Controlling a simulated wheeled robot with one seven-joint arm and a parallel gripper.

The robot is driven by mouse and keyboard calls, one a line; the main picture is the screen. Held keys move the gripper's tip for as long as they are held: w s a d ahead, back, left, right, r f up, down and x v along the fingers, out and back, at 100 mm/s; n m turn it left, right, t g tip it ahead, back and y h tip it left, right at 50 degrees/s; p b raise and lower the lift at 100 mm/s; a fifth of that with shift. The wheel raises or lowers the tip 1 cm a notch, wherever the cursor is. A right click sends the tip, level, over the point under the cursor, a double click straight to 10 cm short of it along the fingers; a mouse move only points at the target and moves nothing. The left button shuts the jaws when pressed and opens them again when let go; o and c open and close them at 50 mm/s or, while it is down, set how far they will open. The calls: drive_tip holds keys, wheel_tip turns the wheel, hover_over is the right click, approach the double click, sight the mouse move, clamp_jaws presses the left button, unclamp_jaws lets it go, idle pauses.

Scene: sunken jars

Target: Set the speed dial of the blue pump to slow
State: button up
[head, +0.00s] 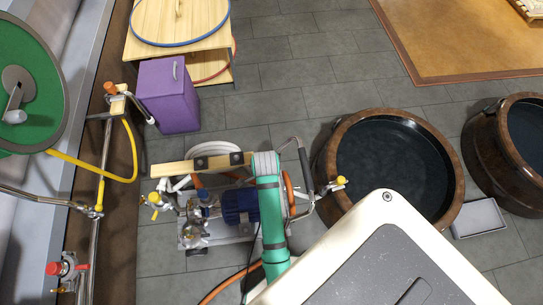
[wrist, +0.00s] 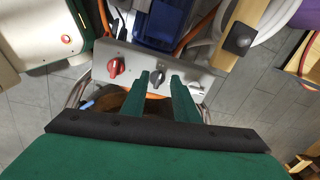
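The blue pump (head: 240,205) sits low on the floor at the centre-left of the head view, partly covered by my teal arm. In the wrist view its blue motor body (wrist: 160,22) is at the top, above a grey panel (wrist: 190,74). The panel carries a red knob (wrist: 116,67) at left and a dark grey dial (wrist: 157,78) to its right. I cannot read dial markings. My gripper (wrist: 160,76) is open, its two green fingers apart, with the grey dial showing between their tips. I cannot tell whether they touch it.
An orange hose (head: 222,287) and pale hoses surround the pump. A wooden bar (head: 185,167) lies across its back. A large sunken jar (head: 448,215) with dark liquid stands at right. A purple box (head: 168,98) and a yellow hose (head: 90,170) are at left.

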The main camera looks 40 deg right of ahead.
drive_tip(key=d+r+m+g, duration=0.1)
drive_tip(key=d+r+m, duration=0.1)
drive_tip(key=shift+d+y, duration=0.3)
drive_tip(key=shift+y, duration=0.1)
drive_tip(key=shift+s, duration=0.1)
drive_tip(key=shift+f, duration=3.85)
drive_tip(key=shift+c, duration=0.6)
drive_tip(key=c, duration=0.4)
